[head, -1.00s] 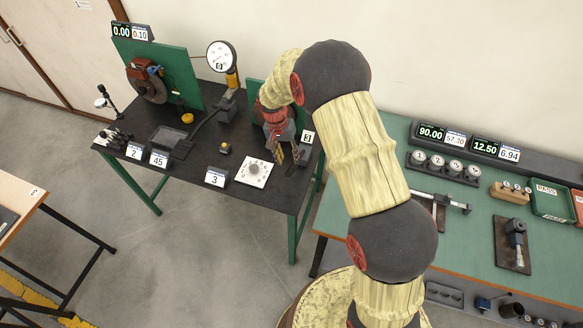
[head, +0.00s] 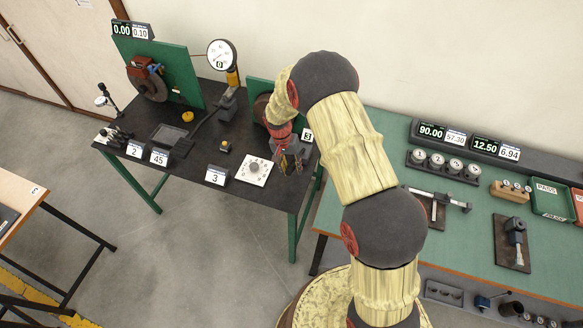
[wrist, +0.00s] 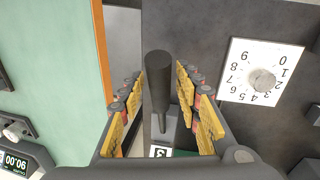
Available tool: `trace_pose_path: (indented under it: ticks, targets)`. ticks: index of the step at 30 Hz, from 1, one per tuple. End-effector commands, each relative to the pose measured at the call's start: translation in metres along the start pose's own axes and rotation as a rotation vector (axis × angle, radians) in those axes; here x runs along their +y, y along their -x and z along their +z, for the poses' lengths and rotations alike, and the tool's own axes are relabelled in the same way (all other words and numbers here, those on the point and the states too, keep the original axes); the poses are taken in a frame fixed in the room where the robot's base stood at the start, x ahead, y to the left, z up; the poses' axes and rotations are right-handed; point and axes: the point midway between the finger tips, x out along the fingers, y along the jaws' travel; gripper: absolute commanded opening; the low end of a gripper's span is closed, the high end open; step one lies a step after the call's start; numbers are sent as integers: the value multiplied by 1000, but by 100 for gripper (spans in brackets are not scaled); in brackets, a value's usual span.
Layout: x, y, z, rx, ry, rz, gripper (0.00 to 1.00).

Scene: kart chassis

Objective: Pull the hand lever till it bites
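The hand lever (wrist: 158,85) is a dark, round-ended grip on a grey stem, in the middle of the wrist view. My gripper (wrist: 158,100) has its yellow-padded fingers on either side of the grip. Narrow gaps show between the grip and both fingers, so it looks open around the lever, not clamped. In the head view my gripper (head: 292,163) is at the right end of the black table (head: 205,180), where my arm and fingers largely hide the lever. The dial gauge (head: 222,55) stands at the back of this table.
A white numbered dial plate with a knob (head: 254,171) lies close left of my gripper; it also shows in the wrist view (wrist: 263,78). A green bench (head: 465,235) with weights and tools stands to the right. The floor in front is clear.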

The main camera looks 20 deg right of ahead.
Motion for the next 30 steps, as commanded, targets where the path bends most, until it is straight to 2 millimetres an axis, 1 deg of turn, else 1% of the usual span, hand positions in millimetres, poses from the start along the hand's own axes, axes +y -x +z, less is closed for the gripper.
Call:
trace_pose_path:
  ticks: [2, 16, 24, 30]
  targets:
    - [0, 0, 0, 0, 0, 0, 27]
    - [0, 0, 0, 0, 0, 0, 0]
    - [0, 1, 0, -1, 0, 0, 0]
    - [3, 14, -10, -68, 7, -5, 0]
